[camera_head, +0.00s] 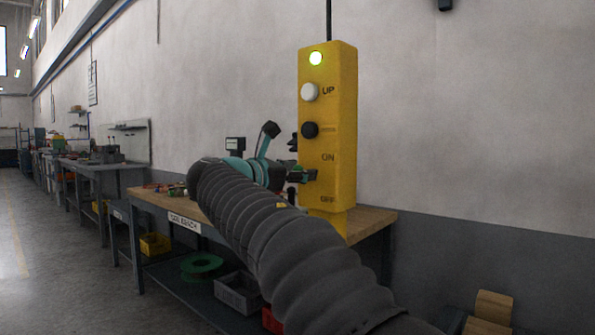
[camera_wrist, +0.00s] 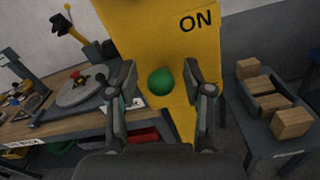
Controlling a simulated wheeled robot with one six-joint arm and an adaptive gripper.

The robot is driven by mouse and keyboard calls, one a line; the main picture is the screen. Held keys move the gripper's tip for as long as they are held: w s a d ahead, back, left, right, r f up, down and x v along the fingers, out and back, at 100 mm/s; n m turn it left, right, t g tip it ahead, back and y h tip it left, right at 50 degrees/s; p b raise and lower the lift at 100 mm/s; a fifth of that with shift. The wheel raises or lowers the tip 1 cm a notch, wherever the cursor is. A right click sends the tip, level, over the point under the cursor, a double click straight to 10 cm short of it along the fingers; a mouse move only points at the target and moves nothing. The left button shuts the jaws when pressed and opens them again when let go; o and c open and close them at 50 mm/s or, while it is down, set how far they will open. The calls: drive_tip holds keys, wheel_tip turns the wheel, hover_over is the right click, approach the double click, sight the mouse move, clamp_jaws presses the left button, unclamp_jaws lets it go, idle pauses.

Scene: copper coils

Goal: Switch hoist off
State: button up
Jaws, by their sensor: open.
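The yellow hoist control box (camera_head: 345,120) hangs in front of the wall, with a glowing lamp (camera_head: 316,58) at its top. Below are a white button (camera_head: 310,92) marked UP and a black button (camera_head: 309,130) with an unreadable label. ON and OFF labels sit lower; my gripper (camera_head: 303,160) hides the controls beside them. In the wrist view, the box (camera_wrist: 160,30) shows ON and a green round button (camera_wrist: 160,81) appears between the two spread fingers of my gripper (camera_wrist: 161,72). It is open and holds nothing. Whether it touches the box is unclear.
A wooden-topped workbench (camera_head: 372,219) stands behind the box, with a grey bin (camera_head: 240,293) and a green ring (camera_head: 201,266) on its lower shelf. Wooden blocks (camera_head: 493,306) lie at lower right. The floor at left (camera_head: 40,230) is clear.

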clamp_jaws()
